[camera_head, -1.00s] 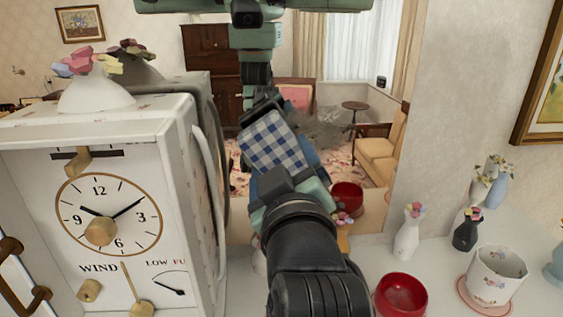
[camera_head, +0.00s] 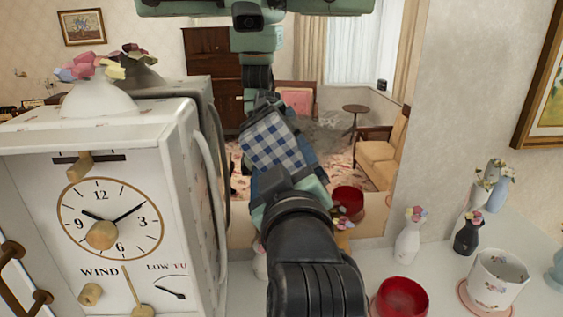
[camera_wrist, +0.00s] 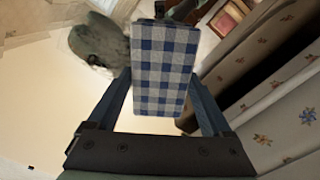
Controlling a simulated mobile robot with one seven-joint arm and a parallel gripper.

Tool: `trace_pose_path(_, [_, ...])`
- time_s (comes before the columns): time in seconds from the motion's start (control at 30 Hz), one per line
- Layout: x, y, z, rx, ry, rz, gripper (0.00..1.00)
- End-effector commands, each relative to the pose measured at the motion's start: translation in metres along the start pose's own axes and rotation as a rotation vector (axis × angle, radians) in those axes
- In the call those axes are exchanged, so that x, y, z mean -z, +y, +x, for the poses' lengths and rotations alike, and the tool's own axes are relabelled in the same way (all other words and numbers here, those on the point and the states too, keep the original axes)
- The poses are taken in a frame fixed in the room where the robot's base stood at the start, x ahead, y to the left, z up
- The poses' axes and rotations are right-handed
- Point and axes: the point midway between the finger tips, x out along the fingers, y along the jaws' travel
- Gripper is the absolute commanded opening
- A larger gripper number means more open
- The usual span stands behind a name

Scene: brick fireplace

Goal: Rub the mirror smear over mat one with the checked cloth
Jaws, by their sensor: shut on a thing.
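The blue-and-white checked cloth (camera_head: 277,144) is a flat-faced pad held in my gripper (camera_head: 290,181), in front of the wall mirror (camera_head: 243,226). The cloth (camera_wrist: 160,68) also fills the space between the fingers in the wrist view, where my gripper (camera_wrist: 158,80) is shut on it. A grey smear (camera_head: 326,139) shows on the mirror just right of the cloth; the cloth and arm may hide part of it. I cannot tell whether the cloth touches the glass. A pink round mat (camera_head: 468,299) lies under a white flowered pot; no number shows on it.
A large white clock-faced box (camera_head: 120,150) stands close to the left of my arm. A red bowl (camera_head: 400,298), small vases (camera_head: 408,240) and the white pot (camera_head: 497,277) stand on the white shelf at right. The mirror reflects my arm and the room.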

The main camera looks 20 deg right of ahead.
Motion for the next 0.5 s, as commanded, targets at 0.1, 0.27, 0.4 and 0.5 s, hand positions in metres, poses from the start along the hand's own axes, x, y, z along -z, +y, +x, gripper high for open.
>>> trace_pose_path(0.1, [0.001,0.001,0.002,-0.001,0.001,0.000,0.39])
trace_pose_path(0.27, [0.000,0.001,0.005,-0.001,0.001,0.000,0.39])
trace_pose_path(0.4, [-0.003,0.007,0.004,-0.003,-0.001,0.000,0.39])
trace_pose_path(0.5, [-0.008,0.014,0.004,-0.003,-0.002,-0.001,0.39])
